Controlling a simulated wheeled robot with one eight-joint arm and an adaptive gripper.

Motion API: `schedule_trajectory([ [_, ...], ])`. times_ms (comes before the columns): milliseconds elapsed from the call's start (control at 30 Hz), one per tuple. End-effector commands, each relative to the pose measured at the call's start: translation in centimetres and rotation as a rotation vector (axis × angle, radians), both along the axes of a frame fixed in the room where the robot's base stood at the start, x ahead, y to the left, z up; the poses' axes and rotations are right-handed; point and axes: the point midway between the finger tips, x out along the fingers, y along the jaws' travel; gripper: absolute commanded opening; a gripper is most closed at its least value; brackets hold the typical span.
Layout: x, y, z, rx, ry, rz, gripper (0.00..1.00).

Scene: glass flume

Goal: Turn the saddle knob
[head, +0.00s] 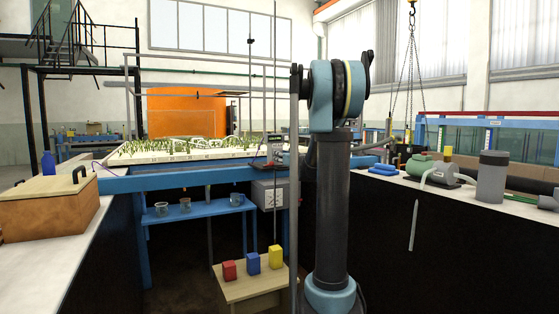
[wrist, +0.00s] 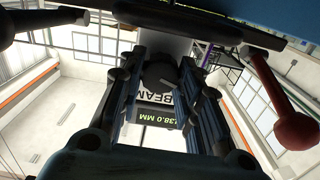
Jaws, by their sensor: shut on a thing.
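In the wrist view the saddle knob (wrist: 159,72) is a dark round knob under the pale saddle body. My gripper (wrist: 160,80) has one finger on each side of it and is shut on it. In the head view the small saddle unit (head: 275,152) sits at the near edge of the model table. The knob and my gripper cannot be made out there, with my arm in front.
A red ball-ended lever (wrist: 294,130) stands close to the right of my fingers in the wrist view. A blue beam (head: 170,180) edges the model table. A low stand (head: 250,288) holds red, blue and yellow blocks. Counters flank both sides, with a wooden box (head: 50,208) on the left.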

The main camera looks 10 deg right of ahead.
Motion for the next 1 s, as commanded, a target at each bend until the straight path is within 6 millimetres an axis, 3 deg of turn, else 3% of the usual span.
schedule_trajectory([
  [267, -0.02, -0.16, 0.02, 0.156, 0.051, -0.001, 0.08],
  [1000, 0.07, -0.56, -0.15, 0.798, 0.256, -0.008, 0.08],
])
